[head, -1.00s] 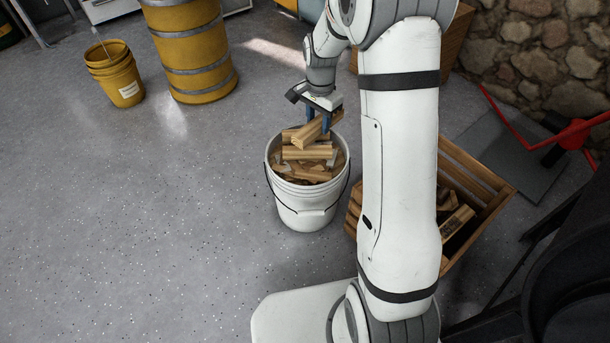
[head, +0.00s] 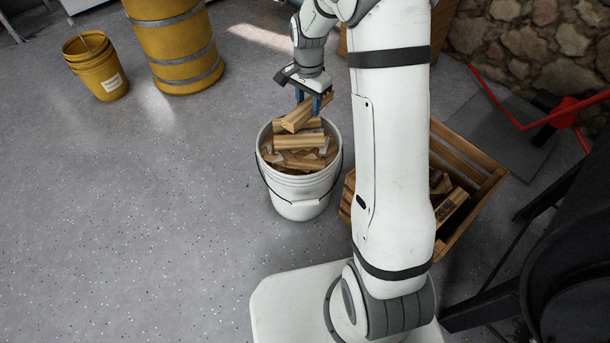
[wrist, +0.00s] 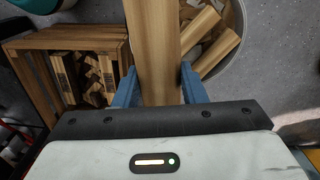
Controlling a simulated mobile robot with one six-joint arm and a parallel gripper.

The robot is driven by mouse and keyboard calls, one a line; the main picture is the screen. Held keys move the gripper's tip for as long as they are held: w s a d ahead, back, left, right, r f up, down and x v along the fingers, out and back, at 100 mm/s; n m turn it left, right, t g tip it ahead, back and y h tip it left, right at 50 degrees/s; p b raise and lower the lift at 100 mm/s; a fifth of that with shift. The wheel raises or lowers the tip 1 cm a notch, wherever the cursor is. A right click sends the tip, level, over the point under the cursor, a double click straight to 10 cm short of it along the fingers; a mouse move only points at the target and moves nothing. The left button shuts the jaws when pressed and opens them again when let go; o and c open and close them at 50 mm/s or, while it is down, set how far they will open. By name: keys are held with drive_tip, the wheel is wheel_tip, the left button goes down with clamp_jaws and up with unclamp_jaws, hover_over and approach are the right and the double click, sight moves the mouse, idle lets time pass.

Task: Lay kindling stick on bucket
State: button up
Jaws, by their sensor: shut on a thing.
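A white bucket (head: 300,195) with a thin black handle stands on the grey floor in the head view. It is filled with several light wooden sticks (head: 299,142); its rim shows in the wrist view (wrist: 241,50). My gripper (head: 314,101) is over the bucket's far side, its blue fingers shut on a kindling stick (head: 295,121). In the wrist view the held stick (wrist: 155,45) runs up from between the fingers. It is above the bucket's contents, and I cannot tell whether it touches them.
A wooden crate (head: 478,198) with wood pieces stands right of the bucket, partly behind my arm. A yellow barrel (head: 175,45) and a yellow bucket (head: 95,66) stand at the back left. A red metal frame (head: 510,112) is at the right. Floor left of the bucket is clear.

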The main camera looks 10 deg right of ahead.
idle(0.3)
drive_tip(key=n, duration=0.2)
drive_tip(key=s+n, duration=0.1)
drive_tip(key=n, duration=0.1)
drive_tip(key=shift+s, duration=0.1)
drive_tip(key=s+r+n+p, duration=0.2)
drive_tip(key=r+p, duration=0.6)
drive_tip(key=p, duration=0.5)
drive_tip(key=s+r+n+p, duration=0.1)
drive_tip(key=r+n+p, duration=0.3)
drive_tip(key=r+p, duration=0.4)
drive_tip(key=p, duration=0.6)
drive_tip(key=shift+s+d+r+p, duration=0.15)
drive_tip(key=shift+s+r+p, duration=0.15)
drive_tip(key=shift+s+r, duration=0.1)
